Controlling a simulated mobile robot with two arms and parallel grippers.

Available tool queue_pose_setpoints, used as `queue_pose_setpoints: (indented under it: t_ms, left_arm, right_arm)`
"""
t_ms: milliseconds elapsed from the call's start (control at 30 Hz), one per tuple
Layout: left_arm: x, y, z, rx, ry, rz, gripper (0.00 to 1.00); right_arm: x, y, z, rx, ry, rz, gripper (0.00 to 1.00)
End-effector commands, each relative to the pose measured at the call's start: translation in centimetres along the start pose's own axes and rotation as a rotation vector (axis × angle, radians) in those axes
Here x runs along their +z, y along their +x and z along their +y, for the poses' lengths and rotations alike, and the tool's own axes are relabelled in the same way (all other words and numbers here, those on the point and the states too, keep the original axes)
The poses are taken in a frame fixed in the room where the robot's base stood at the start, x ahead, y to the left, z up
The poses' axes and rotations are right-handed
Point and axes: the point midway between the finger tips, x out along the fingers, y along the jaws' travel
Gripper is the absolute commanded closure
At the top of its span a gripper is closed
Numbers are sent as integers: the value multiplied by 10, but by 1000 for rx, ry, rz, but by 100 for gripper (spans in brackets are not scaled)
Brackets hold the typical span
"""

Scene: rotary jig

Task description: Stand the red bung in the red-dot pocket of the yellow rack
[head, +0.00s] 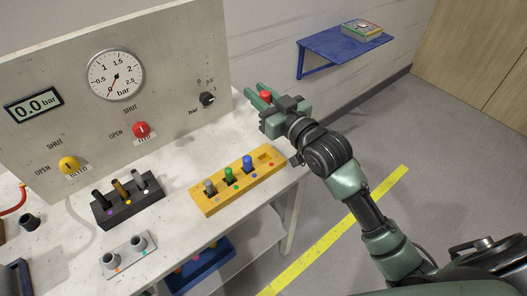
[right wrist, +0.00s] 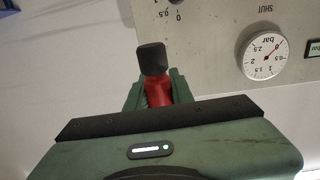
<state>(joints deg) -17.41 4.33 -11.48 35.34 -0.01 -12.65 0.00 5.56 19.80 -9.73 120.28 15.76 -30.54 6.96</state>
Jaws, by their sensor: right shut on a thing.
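The red bung (head: 265,96) is held in the fingers of my right gripper (head: 258,98), above and beyond the far right end of the yellow rack. In the right wrist view the bung's red part (right wrist: 158,93) sits between the fingers, and a dark grey end (right wrist: 152,58) sticks out past them. The yellow rack (head: 210,208) lies on the bench. Grey, green and blue bungs stand in it, and the pocket at its right end (head: 265,158) is empty. My left gripper is not in view.
A control panel (head: 190,50) with gauge and knobs stands behind the bench. A blue wall shelf (head: 340,42) is at the back right.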

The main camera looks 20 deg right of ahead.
Motion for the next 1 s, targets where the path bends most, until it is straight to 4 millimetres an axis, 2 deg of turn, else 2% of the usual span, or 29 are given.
queue_pose_setpoints:
  t_ms: [33,100,400,533,733,900,1000]
  left_arm:
    - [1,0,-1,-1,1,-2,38]
    - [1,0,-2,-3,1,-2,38]
    - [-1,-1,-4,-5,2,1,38]
    - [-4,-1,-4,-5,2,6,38]
    - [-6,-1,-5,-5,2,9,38]
    - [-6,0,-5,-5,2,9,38]
    - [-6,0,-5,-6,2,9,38]
  right_arm:
    - [16,-1,-1,0,3,-9,100]
    - [36,-1,-1,0,4,-9,100]
    - [113,-1,0,1,1,-5,100]
    - [135,-1,-1,1,1,-2,100]
    - [152,-1,-1,1,1,0,100]
    - [176,-1,-1,0,1,-2,100]
    - [182,-1,-1,1,0,1,100]
